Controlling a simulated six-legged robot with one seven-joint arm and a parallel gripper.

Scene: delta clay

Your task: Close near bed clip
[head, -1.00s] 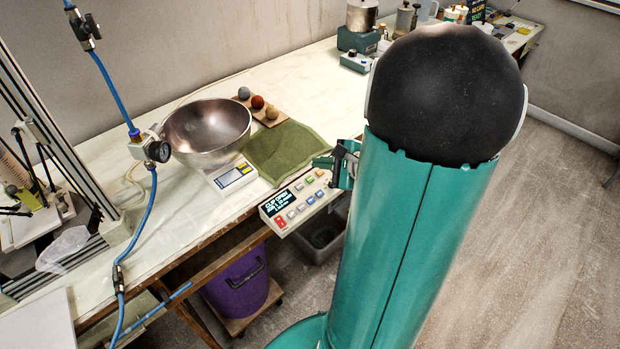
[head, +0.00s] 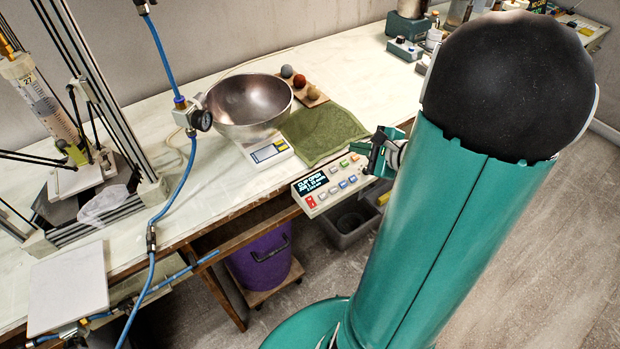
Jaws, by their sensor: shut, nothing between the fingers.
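The delta clay printer's frame (head: 103,113) stands at the far left, with a syringe-like clay cylinder (head: 40,100) above a pale bed (head: 70,186). I cannot make out the near bed clip at this size. A control box (head: 334,185) at the table's front edge has coloured buttons and a dark display whose top line seems to read "CLIP OPEN". My gripper (head: 376,158) is shut and empty. It appears just above the box's right end, well to the right of the printer; my arm hides part of it. I cannot tell whether it touches the box.
A metal bowl (head: 247,105) on a scale (head: 268,151), a green cloth (head: 322,134) and clay balls (head: 299,81) occupy the mid-table. A white board (head: 68,287) lies front left. A purple bucket (head: 262,262) stands below.

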